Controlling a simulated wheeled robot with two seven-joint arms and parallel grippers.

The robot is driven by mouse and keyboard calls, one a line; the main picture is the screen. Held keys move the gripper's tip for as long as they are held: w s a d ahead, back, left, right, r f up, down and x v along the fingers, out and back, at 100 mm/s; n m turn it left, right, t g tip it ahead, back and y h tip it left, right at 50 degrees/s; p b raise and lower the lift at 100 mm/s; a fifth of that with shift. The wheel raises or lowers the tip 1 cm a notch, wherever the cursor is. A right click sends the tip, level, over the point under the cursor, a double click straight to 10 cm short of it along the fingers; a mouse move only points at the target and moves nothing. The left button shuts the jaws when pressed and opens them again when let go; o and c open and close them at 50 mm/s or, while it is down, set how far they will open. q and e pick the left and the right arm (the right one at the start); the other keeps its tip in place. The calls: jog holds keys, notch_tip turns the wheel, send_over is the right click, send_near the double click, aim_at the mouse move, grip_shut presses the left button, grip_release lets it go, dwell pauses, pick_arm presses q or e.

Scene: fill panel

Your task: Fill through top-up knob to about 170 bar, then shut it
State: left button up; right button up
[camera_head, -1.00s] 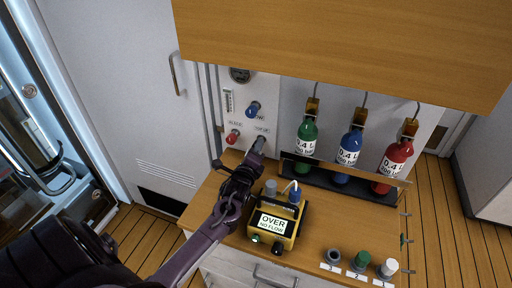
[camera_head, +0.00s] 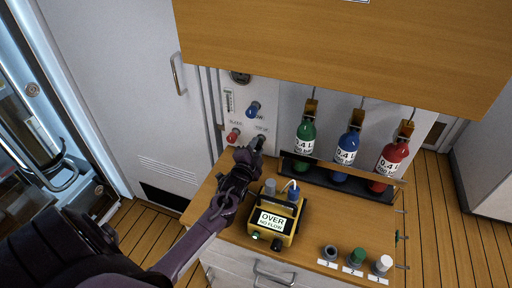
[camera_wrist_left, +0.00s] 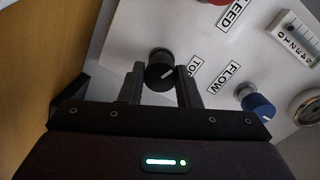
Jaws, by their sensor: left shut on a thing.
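The black top-up knob (camera_wrist_left: 158,75) with a white pointer line sits on the white panel (camera_wrist_left: 130,30), beside a partly hidden label starting "TO". My left gripper (camera_wrist_left: 161,88) has one finger on each side of this knob and is shut on it. In the head view my left gripper (camera_head: 257,146) reaches the panel's lower part and covers most of the knob. A round gauge (camera_head: 240,77) is at the panel's top, cut by the cabinet edge; it also shows at the right edge of the wrist view (camera_wrist_left: 308,107). Its reading is not legible. My right gripper is not in view.
A blue FLOW knob (camera_head: 253,109), a red BLEED knob (camera_head: 233,135) and a sight scale (camera_head: 229,100) are close by. A yellow meter (camera_head: 273,222) reads "OVER NO FLOW". Green, blue and red bottles (camera_head: 346,150) stand in a rack at right. A wooden cabinet (camera_head: 350,45) overhangs.

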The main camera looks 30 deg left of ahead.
pick_arm(q)
jog(key=shift+n, duration=0.6)
jog(key=o, duration=1)
jog(key=shift+c, duration=0.2)
jog(key=v, duration=0.7)
jog(key=shift+s+b, duration=0.4)
jog(key=shift+b, duration=0.05)
